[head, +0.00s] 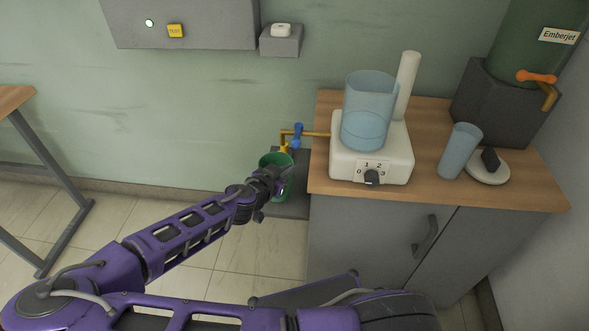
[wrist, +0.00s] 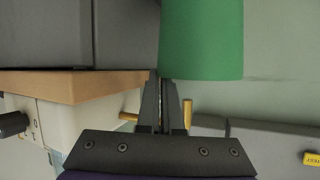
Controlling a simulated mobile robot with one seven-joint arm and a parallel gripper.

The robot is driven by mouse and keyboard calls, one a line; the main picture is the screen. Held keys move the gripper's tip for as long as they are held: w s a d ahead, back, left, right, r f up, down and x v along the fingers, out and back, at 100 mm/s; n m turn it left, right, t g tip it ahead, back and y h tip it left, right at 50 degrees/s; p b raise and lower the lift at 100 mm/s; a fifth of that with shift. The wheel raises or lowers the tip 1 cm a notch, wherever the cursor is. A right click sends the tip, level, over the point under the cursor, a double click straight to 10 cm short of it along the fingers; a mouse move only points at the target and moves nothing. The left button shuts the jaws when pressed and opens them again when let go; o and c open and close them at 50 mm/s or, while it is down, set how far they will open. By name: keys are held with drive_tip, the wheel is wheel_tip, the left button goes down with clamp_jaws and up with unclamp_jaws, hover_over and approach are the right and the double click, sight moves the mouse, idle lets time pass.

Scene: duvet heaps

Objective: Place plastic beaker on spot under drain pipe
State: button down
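The green plastic beaker (head: 274,159) is at the left side of the cabinet, above or on a dark grey ledge (head: 287,209); I cannot tell whether its base touches. The drain pipe (head: 309,133), brass with a blue valve, comes out to the left, its yellow end just above the beaker's rim. My gripper (head: 274,183) is in front of the beaker and hides part of it. In the wrist view, the fingers (wrist: 164,82) are close together at the edge of the green beaker (wrist: 203,38), seemingly pinching its wall. The spot is hidden.
A white appliance (head: 348,164) with a dial holds a clear blue vessel (head: 366,108) on the wooden counter (head: 430,197). A green tank (head: 524,50) is at the back right.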

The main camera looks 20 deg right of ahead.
drive_tip(key=shift+w+d, duration=1.15)
drive_tip(key=shift+w, duration=0.05)
drive_tip(key=f, duration=0.3)
drive_tip(key=shift+w+d+f, duration=0.25)
drive_tip(key=shift+w+d, duration=0.05)
drive_tip(key=shift+w, duration=0.05)
drive_tip(key=c, duration=1.5)
unclamp_jaws()
drive_tip(key=shift+c, duration=0.2)
drive_tip(key=o, duration=0.5)
drive_tip(key=shift+c, duration=0.2)
drive_tip(key=v, duration=1.2)
